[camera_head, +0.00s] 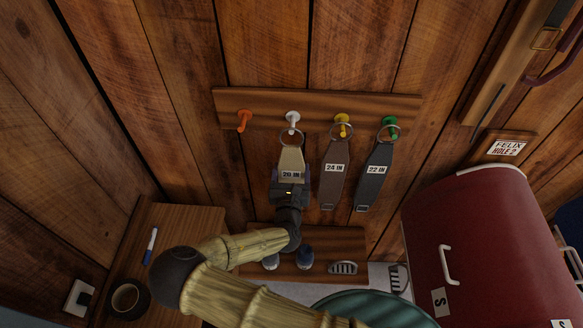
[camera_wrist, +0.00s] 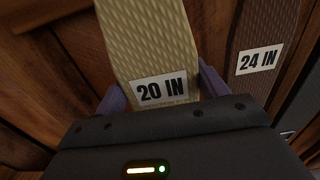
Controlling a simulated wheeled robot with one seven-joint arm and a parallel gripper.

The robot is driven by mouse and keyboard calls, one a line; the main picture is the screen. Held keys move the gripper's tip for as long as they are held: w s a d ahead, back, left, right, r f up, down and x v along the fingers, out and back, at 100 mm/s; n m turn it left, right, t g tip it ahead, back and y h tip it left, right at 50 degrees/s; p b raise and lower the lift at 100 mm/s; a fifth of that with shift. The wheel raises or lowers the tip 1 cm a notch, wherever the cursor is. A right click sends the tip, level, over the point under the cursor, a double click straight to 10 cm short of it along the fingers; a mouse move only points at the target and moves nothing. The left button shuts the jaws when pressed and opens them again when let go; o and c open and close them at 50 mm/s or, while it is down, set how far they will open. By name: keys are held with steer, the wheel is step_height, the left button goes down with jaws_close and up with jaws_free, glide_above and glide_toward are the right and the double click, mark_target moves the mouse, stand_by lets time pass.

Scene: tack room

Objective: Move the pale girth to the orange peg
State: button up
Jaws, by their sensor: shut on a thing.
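The pale girth (camera_head: 291,159), labelled 20 IN, hangs by its metal ring at the white peg (camera_head: 292,117) on the wooden rail. In the wrist view the pale girth (camera_wrist: 150,40) runs up between my gripper's purple fingers (camera_wrist: 155,95). The girth's lower end is hidden by my gripper. The orange peg (camera_head: 243,118) is at the left end of the rail and is bare.
A brown girth (camera_head: 334,175), labelled 24 IN, hangs from the yellow peg (camera_head: 342,119) close to the right. A dark girth (camera_head: 374,180) hangs from the green peg (camera_head: 389,122). A small table (camera_head: 190,222) stands lower left, a red chest (camera_head: 490,250) lower right. The wall left of the pale girth is clear.

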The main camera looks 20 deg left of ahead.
steer(key=shift+v, duration=2.7)
steer(key=shift+w+b, duration=0.1)
steer(key=shift+b, duration=0.2)
